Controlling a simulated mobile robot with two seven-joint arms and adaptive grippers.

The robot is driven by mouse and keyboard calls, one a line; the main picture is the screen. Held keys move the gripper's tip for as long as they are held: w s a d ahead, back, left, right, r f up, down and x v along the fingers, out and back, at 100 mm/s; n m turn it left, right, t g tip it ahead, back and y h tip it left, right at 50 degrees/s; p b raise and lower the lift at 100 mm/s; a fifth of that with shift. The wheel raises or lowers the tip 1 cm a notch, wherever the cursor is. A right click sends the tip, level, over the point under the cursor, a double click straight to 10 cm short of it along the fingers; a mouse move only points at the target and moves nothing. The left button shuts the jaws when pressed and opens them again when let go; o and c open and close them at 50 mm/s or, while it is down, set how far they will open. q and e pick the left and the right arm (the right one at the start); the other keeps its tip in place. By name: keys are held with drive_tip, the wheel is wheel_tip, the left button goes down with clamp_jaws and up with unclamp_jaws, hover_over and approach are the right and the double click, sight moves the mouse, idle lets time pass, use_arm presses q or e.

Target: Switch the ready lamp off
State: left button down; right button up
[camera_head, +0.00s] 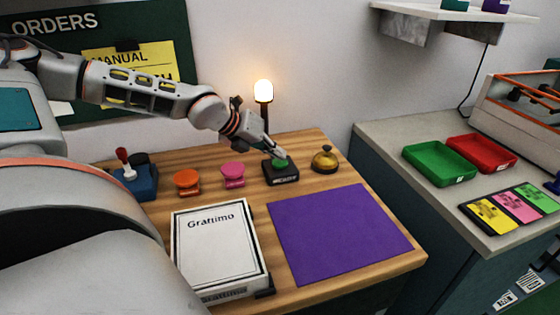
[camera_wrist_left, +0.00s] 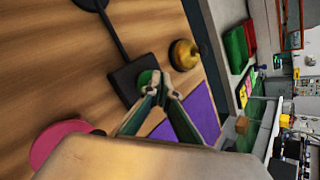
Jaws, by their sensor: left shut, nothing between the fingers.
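The ready lamp (camera_head: 263,92) glows warm white on a dark post at the back of the wooden table. In front of it is a black button box (camera_head: 285,177) with a green button (camera_head: 279,163); the box also shows in the left wrist view (camera_wrist_left: 125,80). My left gripper (camera_head: 281,156) is shut and empty, with its fingertips at the green button. In the left wrist view the fingertips (camera_wrist_left: 160,85) overlap the edge of the green button (camera_wrist_left: 146,77). I cannot tell whether they press it. My right gripper is not in view.
A brass bell (camera_head: 325,160) stands right of the button box. A purple mat (camera_head: 338,235) and a white Grattimo box (camera_head: 217,245) lie in front. A side counter (camera_head: 400,170) holds trays.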

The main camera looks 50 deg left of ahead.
sight(277, 162)
use_arm(q)
drive_tip(key=shift+f, duration=0.2)
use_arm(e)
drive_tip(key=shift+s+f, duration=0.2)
use_arm(q)
drive_tip(key=shift+f, duration=0.15)
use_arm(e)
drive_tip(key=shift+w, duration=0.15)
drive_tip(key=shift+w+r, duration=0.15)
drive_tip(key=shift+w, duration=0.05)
use_arm(q)
drive_tip(key=shift+r, duration=1)
wheel_tip(277, 162, up, 6)
drive_tip(key=shift+f+p, duration=0.1)
drive_tip(key=shift+p, duration=0.8)
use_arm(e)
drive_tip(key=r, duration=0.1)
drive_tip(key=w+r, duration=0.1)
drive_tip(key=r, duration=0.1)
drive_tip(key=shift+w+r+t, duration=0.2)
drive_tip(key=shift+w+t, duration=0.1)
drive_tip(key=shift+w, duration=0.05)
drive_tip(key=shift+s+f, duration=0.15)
